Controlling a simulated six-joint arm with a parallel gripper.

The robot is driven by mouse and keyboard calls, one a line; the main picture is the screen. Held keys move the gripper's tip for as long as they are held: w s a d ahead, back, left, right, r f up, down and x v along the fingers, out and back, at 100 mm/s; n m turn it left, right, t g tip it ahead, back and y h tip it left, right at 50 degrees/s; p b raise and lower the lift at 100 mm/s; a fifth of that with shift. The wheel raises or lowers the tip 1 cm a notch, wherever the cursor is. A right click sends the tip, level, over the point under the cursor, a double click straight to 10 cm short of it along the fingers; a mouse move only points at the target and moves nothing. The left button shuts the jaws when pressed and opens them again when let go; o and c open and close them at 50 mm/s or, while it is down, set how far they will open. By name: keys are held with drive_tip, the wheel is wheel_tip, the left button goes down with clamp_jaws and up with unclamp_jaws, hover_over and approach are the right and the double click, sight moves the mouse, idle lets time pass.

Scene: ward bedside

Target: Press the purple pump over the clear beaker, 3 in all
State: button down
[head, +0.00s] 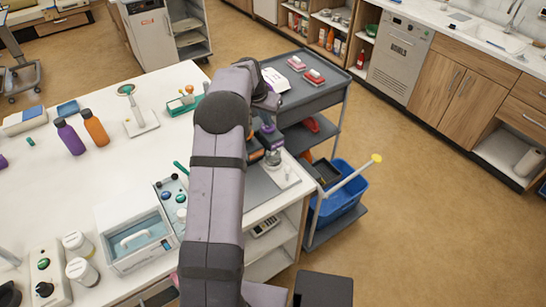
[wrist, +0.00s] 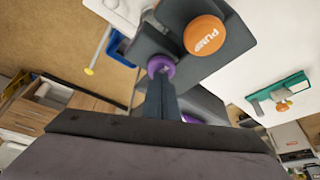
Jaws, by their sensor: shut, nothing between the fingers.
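The purple pump (wrist: 160,66) shows its round top right at the tips of my gripper (wrist: 160,82) in the wrist view. My gripper is shut and empty; I cannot tell whether it touches or presses the pump. In the head view a bit of purple (head: 268,128) shows beside my arm, which hides most of that spot.
A purple bottle (head: 70,137) and an orange bottle (head: 96,131) stand on the white counter (head: 120,175). A grey cart (head: 300,95) with red-topped items is behind, and a blue bin (head: 343,200) sits low at right. A blue-lined box (head: 138,235) is at front left.

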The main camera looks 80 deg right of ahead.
drive_tip(key=shift+a+f, duration=0.1)
drive_tip(key=shift+r+p, duration=0.9)
drive_tip(key=shift+r, duration=0.3)
drive_tip(key=shift+f, duration=0.2)
drive_tip(key=shift+f+b, duration=0.85)
drive_tip(key=shift+f, duration=0.25)
drive_tip(key=shift+r, duration=0.1)
drive_tip(key=shift+r+p, duration=0.95)
drive_tip(key=shift+r, duration=0.25)
drive_tip(key=shift+f, duration=0.2)
